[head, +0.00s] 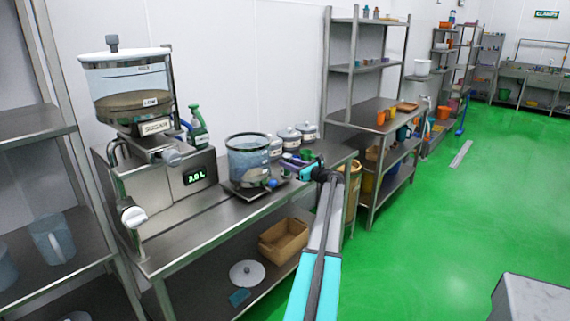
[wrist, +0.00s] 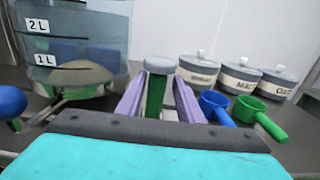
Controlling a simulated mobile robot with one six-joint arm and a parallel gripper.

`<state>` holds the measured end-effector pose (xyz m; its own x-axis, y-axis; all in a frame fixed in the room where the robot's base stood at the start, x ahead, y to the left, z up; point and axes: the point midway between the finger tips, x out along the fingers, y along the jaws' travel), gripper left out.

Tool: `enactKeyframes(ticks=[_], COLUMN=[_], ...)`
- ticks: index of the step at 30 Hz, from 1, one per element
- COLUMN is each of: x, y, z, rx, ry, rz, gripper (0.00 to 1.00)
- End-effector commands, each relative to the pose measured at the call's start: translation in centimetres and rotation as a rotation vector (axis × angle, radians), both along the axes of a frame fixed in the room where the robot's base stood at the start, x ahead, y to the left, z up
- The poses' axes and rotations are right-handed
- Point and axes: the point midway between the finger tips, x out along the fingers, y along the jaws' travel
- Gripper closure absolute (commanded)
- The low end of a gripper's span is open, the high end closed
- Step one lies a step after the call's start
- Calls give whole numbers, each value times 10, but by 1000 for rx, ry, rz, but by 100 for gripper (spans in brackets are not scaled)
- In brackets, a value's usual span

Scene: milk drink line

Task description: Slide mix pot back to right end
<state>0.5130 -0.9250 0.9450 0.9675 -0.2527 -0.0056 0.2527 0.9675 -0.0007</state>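The mix pot (head: 249,160) is a clear bluish vessel on a dark base on the steel bench, right of the dispenser with the 3.0 L display. In the wrist view the pot (wrist: 72,50) stands at the left, with 1 L and 2 L marks and brownish contents low down. A blue knob (wrist: 11,103) is at its lower left. My gripper (head: 314,172) is right of the pot. In the wrist view its purple fingers stand close on both sides of an upright green handle (wrist: 156,98) with a pale cap. What the handle joins is hidden.
Lidded canisters (wrist: 238,78) stand behind, with a blue scoop (wrist: 216,107) and green scoop (wrist: 258,118) close to my right finger. The sugar dispenser (head: 128,90) and a green spray bottle (head: 198,127) are left of the pot. A shelf rack (head: 366,114) stands beyond the bench's right end.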

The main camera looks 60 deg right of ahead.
Motion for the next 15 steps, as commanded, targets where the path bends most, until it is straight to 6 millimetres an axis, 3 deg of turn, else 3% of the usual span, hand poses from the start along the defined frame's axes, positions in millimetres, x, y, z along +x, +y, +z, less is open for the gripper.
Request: enactKeyframes(ticks=[8,15], x=[9,4], y=[4,7], z=[3,3], rx=[-1,-1], ry=[-4,-5], rz=[11,13], gripper=[61,61])
